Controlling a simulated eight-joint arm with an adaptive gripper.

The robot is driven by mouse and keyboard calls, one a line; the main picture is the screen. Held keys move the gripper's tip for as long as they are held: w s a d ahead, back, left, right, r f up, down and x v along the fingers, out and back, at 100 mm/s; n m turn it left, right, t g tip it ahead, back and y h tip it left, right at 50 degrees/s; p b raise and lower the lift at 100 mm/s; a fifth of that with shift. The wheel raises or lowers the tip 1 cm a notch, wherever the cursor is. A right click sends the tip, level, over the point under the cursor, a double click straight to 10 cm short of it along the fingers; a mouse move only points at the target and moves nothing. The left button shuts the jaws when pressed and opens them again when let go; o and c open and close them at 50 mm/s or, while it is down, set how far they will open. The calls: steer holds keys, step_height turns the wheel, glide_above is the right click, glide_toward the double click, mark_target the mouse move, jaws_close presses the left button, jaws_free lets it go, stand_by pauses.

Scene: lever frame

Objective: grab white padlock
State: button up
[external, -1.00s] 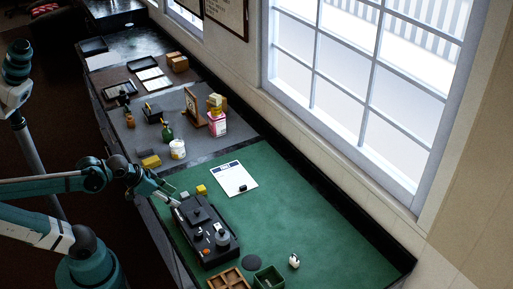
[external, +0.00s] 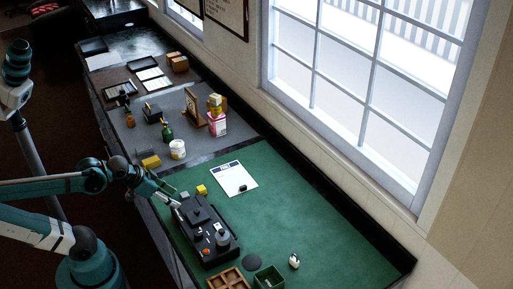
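A small white padlock (external: 294,261) with a dark part on top stands on the green mat (external: 320,225), near the front right of the bench. My gripper (external: 177,204) is at the left edge of the mat, beside the black lever frame (external: 206,230). It is well to the left of the padlock and apart from it. The fingertips are too small to tell whether they are open or shut.
A green open box (external: 268,278) and a dark round disc (external: 251,262) lie just left of the padlock. A wooden compartment tray (external: 229,280) is further left. A clipboard (external: 234,179) lies at the back. The mat's right side is clear.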

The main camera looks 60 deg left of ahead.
steer(key=shift+c, duration=0.3)
steer(key=shift+c, duration=1.3)
steer(key=shift+w+r, duration=0.1)
steer(key=shift+w+d+r+p, duration=0.3)
steer(key=shift+w+r, duration=0.05)
steer(key=shift+r, duration=0.05)
steer(key=w+d+r+m+g+h+p, duration=0.1)
steer(key=w+d+r+m+p, duration=0.35)
steer(key=w+d, duration=0.45)
steer(key=w+d+r+m+g+h+p, duration=0.2)
steer(key=w+d+r+m+p, duration=0.3)
steer(key=w+d, duration=0.4)
steer(key=w+d+f+m+g+p, duration=0.1)
steer(key=w+d+f+m+p, duration=0.2)
steer(key=d, duration=0.9)
steer(key=w+d+f+m+g+h+p, duration=0.1)
steer(key=w+d+f+m+p, duration=0.3)
steer(key=d+p, duration=0.5)
steer(key=w+d+f+g, duration=0.1)
steer(key=w+d+f, duration=0.1)
steer(key=d, duration=0.2)
steer(key=shift+w+d+g, duration=0.25)
steer(key=shift+g, duration=0.05)
